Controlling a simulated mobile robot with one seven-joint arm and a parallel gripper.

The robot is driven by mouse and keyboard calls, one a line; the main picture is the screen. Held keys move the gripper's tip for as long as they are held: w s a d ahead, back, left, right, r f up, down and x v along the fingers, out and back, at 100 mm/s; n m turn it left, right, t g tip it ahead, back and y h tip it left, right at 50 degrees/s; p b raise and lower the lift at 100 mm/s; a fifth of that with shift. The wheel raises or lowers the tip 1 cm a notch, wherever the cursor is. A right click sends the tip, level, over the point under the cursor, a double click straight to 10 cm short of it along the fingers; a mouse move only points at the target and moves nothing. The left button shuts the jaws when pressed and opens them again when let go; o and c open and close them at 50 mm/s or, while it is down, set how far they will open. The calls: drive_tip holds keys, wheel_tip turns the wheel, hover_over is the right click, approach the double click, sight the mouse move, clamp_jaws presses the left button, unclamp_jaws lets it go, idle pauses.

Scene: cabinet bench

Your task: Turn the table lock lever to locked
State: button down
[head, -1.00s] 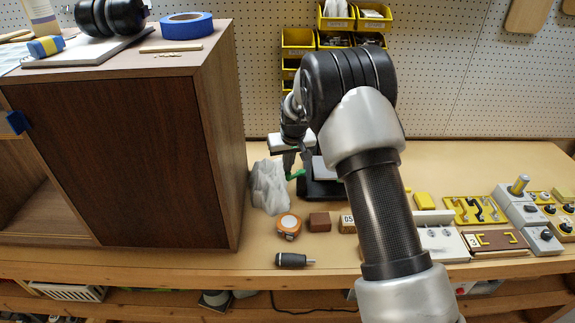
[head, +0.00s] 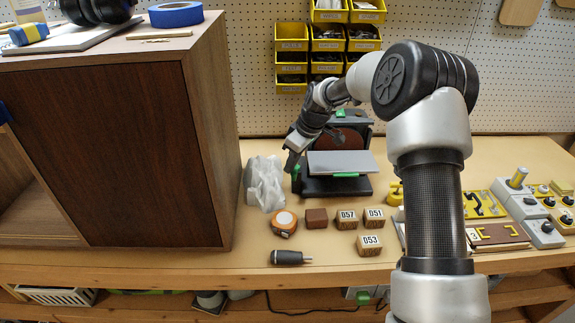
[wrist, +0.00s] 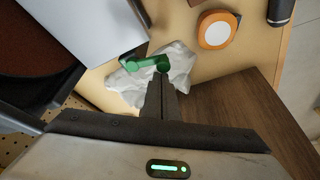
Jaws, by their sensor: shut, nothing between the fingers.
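A bench sander with a grey table (head: 342,162) and a reddish disc stands on the bench beside the cabinet. A small green lever (head: 296,172) shows at the left side of the sander. It is larger in the wrist view (wrist: 140,62), lying beside the grey table, with a rounded end by my fingertips. My gripper (head: 290,164) is shut and empty, pointing down at the lever. In the wrist view its fingertips (wrist: 162,76) reach the lever's rounded end; I cannot tell whether they touch. The fingers hide part of the lever in the head view.

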idle(0.3)
drive_tip(key=shift+w+a, duration=0.2)
drive_tip(key=shift+w, duration=0.55)
drive_tip(key=shift+a, duration=0.15)
